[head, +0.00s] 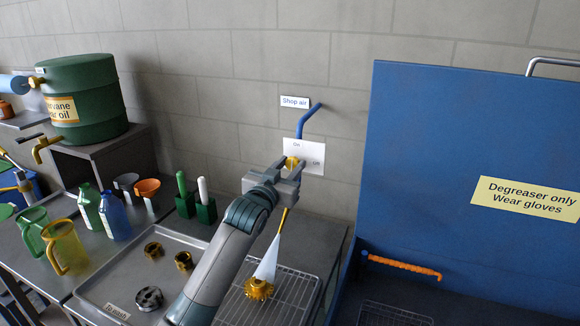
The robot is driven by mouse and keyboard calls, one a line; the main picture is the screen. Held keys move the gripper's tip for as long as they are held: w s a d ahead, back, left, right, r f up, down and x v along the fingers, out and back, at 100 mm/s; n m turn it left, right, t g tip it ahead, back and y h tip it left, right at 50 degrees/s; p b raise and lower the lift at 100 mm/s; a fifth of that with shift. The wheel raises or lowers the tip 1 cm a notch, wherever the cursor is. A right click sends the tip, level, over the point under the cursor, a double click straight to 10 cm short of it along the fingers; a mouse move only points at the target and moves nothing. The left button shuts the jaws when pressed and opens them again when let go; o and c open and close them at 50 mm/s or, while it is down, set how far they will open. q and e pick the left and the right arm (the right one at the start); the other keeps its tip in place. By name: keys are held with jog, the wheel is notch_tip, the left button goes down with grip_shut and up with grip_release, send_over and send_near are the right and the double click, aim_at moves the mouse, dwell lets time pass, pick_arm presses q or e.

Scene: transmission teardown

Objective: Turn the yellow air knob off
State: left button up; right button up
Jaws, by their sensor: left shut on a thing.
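The yellow air knob (291,163) sits on the wall in front of a white plate (312,158) marked On and Off. A blue pipe (308,121) runs down to it below a Shop air sign. My left gripper (287,172) is shut on the knob and partly hides it. The knob's exact angle is hard to tell. Below the gripper, a yellow nozzle (284,220) points down, and a pale cone of air (268,260) spreads from it to a golden gear (259,288) on a wire rack (290,302). My right gripper is not in view.
A grey tray (127,272) with several metal parts lies left of my arm. Jugs, bottles and brushes stand behind it. A green oil drum (84,97) is at the far left.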

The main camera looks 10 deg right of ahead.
pick_arm(q)
jog(key=m, duration=0.3)
jog(key=m+p, duration=0.1)
jog(key=m, duration=0.4)
jog(key=shift+d+m, duration=0.1)
jog(key=shift+m, duration=0.3)
jog(key=m+p, duration=0.1)
jog(key=m, duration=0.2)
jog(key=shift+s+m, duration=0.1)
jog(key=shift+m, duration=0.3)
jog(key=m, duration=0.1)
jog(key=m+p, duration=0.1)
jog(key=m, duration=0.2)
jog(key=shift+f+m, duration=0.25)
jog(key=shift+m, duration=0.05)
jog(key=o, duration=1)
jog(key=shift+d, duration=0.1)
jog(key=shift+s, duration=0.15)
